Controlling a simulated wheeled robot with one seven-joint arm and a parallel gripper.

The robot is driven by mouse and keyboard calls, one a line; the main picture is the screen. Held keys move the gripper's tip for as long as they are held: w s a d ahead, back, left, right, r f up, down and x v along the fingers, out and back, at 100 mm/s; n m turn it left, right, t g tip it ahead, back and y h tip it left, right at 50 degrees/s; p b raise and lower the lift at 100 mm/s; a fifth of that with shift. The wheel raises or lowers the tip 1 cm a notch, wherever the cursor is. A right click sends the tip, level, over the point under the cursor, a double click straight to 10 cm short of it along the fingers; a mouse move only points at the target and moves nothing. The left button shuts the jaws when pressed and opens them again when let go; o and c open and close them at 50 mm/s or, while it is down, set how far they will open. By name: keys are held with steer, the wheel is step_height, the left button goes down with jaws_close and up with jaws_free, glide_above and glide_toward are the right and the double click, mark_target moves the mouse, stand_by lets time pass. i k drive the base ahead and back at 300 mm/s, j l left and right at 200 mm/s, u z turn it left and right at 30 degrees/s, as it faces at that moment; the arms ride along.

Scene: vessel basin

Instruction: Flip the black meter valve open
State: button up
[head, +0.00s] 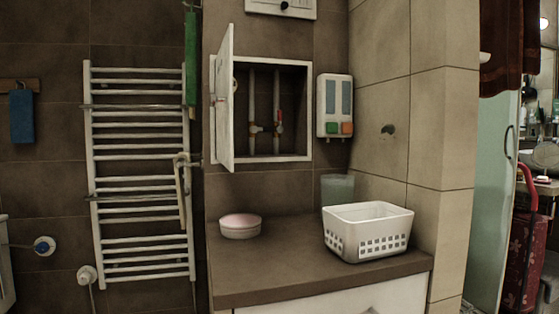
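A white wall cabinet (309,110) stands with its door (226,100) swung open to the left. Inside it are two vertical pipes, a left pipe (251,95) and a right pipe (277,92). Brass-coloured fittings show low on both pipes. A small red handle (280,115) is on the right pipe. I cannot clearly make out a black meter valve in the dark interior, nor how its handle is turned. A small dark fitting (388,130) sticks out of the tiled wall to the right, outside the cabinet. My gripper is not in view.
Below the cabinet, a counter (290,265) holds a round pinkish-white dish (240,226), a white basket (368,231) and a translucent cup (337,190). A dispenser (334,105) hangs right of the cabinet. A white towel radiator (140,222) stands left. The open door partly covers the cabinet's left side.

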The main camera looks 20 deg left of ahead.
mark_target(253, 129)
steer(key=u, duration=1.1)
